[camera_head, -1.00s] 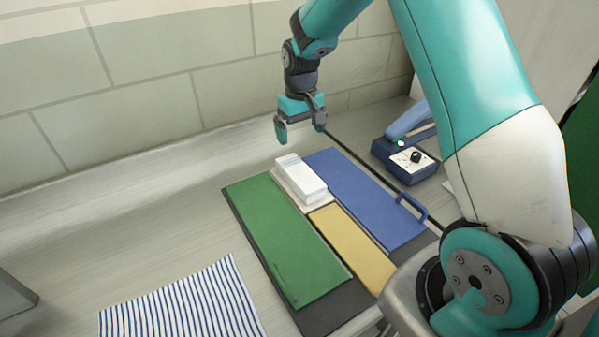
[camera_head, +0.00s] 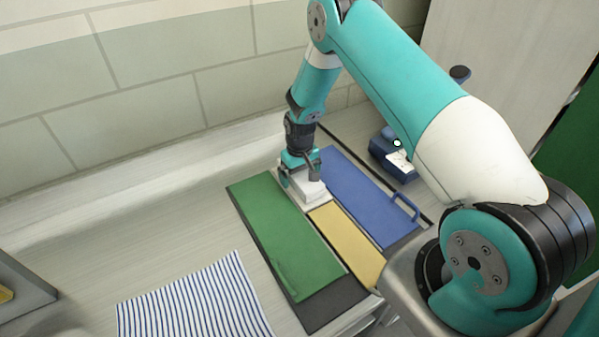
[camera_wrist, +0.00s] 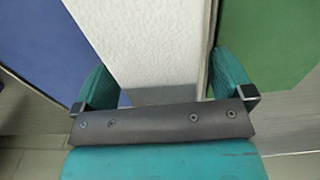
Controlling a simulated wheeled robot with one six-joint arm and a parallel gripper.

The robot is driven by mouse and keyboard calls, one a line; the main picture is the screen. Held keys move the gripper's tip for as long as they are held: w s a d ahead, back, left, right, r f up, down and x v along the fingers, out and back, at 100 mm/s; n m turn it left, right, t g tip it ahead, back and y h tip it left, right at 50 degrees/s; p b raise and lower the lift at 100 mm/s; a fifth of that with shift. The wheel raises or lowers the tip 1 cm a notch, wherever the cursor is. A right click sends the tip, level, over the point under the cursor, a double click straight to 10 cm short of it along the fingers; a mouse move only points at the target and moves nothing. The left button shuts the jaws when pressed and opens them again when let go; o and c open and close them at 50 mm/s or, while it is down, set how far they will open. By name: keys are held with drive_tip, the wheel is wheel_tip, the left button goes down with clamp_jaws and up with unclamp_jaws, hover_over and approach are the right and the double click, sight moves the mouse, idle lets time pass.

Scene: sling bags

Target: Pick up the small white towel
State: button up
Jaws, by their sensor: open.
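The small white towel (camera_head: 313,193) is a folded white block lying between the green panel (camera_head: 285,240) and the blue panel (camera_head: 365,195). In the wrist view the towel (camera_wrist: 145,42) fills the middle with its textured surface. My gripper (camera_head: 301,178) is down at the towel's far end. In the wrist view my gripper (camera_wrist: 165,85) is open, with one finger on each side of the towel. I cannot tell whether the fingers touch it. The fingers and wrist hide the towel's far part in the head view.
A yellow panel (camera_head: 346,243) lies nearer than the towel. A blue device (camera_head: 392,158) stands at the right behind, partly hidden by my arm. A blue-striped cloth (camera_head: 195,303) lies at the front left. The counter left of the green panel is clear.

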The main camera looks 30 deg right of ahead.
drive_tip(key=shift+f, duration=0.4)
drive_tip(key=shift+c, duration=0.2)
drive_tip(key=c, duration=1)
drive_tip(key=shift+r, duration=0.15)
